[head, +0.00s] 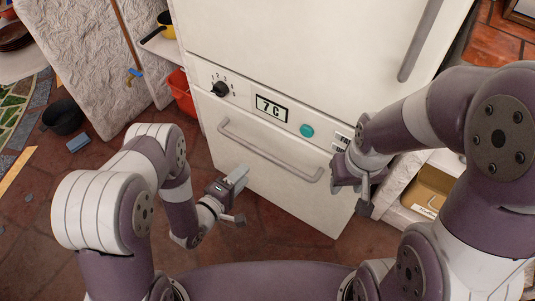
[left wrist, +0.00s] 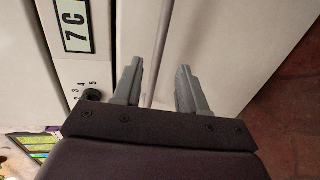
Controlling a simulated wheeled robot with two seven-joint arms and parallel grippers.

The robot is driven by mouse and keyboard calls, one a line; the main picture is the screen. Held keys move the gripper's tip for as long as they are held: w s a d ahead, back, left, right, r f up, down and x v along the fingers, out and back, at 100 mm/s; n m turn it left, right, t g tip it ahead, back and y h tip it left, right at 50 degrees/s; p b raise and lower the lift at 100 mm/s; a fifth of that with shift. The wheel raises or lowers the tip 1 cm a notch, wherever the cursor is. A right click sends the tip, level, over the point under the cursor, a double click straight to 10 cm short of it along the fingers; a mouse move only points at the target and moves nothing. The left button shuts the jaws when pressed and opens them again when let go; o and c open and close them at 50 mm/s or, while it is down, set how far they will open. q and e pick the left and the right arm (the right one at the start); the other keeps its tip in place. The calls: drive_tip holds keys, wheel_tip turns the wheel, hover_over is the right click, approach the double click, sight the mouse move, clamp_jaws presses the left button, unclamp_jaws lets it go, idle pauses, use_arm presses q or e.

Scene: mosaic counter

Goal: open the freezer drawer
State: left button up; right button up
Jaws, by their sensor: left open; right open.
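The white freezer drawer (head: 270,185) is the lower front of the fridge and looks closed. Its light bar handle (head: 270,152) runs across its upper part. My left gripper (head: 241,198) is open and empty, in front of the drawer and below the handle's left half in the head view. In the left wrist view, the handle (left wrist: 160,30) runs lengthwise between the spread fingers of the left gripper (left wrist: 159,66); no grip shows, and the distance is unclear. My right gripper (head: 352,188) is open near the drawer's right edge, beyond the handle's right end.
Above the drawer, a control panel carries a dial (head: 220,89), a "7 C" display (head: 271,108) and a teal button (head: 307,130). A red bucket (head: 181,93) stands left of the fridge. A low shelf with a box (head: 428,193) is at right. Tiled floor in front looks clear.

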sight(264, 152)
use_arm(q)
drive_tip(key=b+x, duration=0.3)
drive_tip(key=x, duration=0.8)
drive_tip(key=shift+f, duration=0.15)
drive_tip(key=shift+w+d+b, duration=0.25)
drive_tip(key=shift+b, duration=0.05)
clamp_jaws()
